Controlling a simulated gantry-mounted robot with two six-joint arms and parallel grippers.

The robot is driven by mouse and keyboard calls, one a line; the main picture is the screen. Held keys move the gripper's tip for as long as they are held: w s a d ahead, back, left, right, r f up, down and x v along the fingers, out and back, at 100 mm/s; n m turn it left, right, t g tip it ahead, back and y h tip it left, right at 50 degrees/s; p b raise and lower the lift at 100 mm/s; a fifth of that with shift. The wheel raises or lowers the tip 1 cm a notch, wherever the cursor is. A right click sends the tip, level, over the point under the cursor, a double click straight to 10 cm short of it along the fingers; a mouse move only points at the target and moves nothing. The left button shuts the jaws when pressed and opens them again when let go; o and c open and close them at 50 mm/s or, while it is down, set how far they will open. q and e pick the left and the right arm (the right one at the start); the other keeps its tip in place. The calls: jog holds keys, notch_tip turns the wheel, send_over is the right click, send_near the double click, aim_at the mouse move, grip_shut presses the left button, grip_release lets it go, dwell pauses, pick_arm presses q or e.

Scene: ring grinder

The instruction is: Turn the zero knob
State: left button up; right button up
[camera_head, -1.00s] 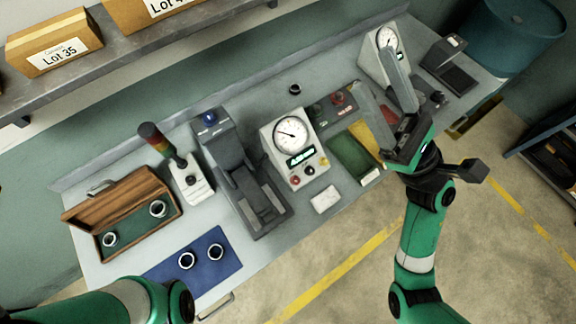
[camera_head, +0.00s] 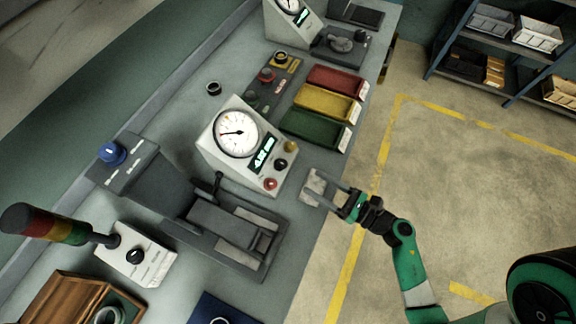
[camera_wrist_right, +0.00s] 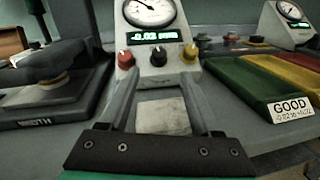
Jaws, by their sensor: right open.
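The gauge box (camera_head: 210,150) has a white dial and a lit display, with three knobs along its front. They are red (camera_head: 271,183), black (camera_head: 281,162) and yellow (camera_head: 291,146); I cannot read which is marked zero. In the right wrist view, the red (camera_wrist_right: 125,59), black (camera_wrist_right: 159,56) and yellow (camera_wrist_right: 190,52) knobs stand beyond my fingertips, and the display reads about -0.02 mm. My right gripper (camera_head: 309,186) is open and empty, in front of the box, apart from the knobs. Its fingers (camera_wrist_right: 160,78) point at the box, roughly centred on the black knob.
A pale square pad (camera_wrist_right: 163,116) lies below my right fingers. Green (camera_head: 312,130), yellow (camera_head: 325,103) and red (camera_head: 336,82) trays stand right of the box. A dark lever fixture (camera_head: 215,225) stands left. Floor is open beyond the bench's front edge.

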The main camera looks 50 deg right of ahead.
aim_at(286, 166)
jog(key=w, duration=0.6)
jog(key=w+a, duration=0.1)
jog(key=w, duration=0.3)
grip_shut()
